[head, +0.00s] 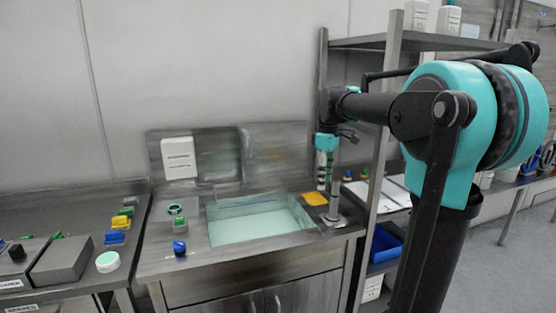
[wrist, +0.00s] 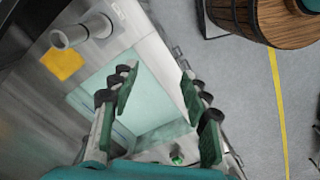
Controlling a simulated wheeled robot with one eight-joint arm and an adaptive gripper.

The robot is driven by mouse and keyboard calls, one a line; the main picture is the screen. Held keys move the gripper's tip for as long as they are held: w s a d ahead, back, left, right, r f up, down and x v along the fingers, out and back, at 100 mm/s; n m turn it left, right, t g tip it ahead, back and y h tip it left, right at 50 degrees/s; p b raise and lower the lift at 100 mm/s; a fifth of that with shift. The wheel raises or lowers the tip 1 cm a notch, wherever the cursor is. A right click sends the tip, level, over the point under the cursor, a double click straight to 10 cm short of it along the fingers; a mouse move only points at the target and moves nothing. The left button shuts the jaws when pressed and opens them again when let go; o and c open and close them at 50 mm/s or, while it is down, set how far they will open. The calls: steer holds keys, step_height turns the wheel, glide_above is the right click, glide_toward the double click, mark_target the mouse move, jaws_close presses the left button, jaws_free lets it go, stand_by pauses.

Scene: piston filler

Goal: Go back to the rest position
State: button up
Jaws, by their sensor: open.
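My gripper (wrist: 160,80) is open and empty in the wrist view, with its two dark green pads apart over the sink basin. In the head view my gripper (head: 326,163) hangs at the end of my teal and black arm, above the right rear of the sink, close to the grey tap (head: 334,203). I cannot tell the exact gap between them. The sink basin (head: 255,222) is pale, with a steel rim. The tap also shows at upper left in the wrist view (wrist: 75,35).
A yellow cloth (head: 315,198) lies beside the basin. A green ring (head: 176,209) and a blue part (head: 179,247) lie left of it. The left bench holds grey bins (head: 67,261) and coloured parts. A shelf post (head: 379,150) stands right of the sink. A wooden barrel (wrist: 265,18) shows in the wrist view.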

steer(key=s+d+f+m+t, duration=0.2)
steer(key=s+f+m, duration=0.4)
steer(key=s+f, duration=0.4)
steer(key=s+d+f+m+t, duration=0.2)
steer(key=s+f+m, duration=0.4)
steer(key=s+f, duration=0.5)
step_height(320, 180, down, 5)
steer(key=shift+s+f+m, duration=0.2)
steer(key=shift+s+m, duration=0.1)
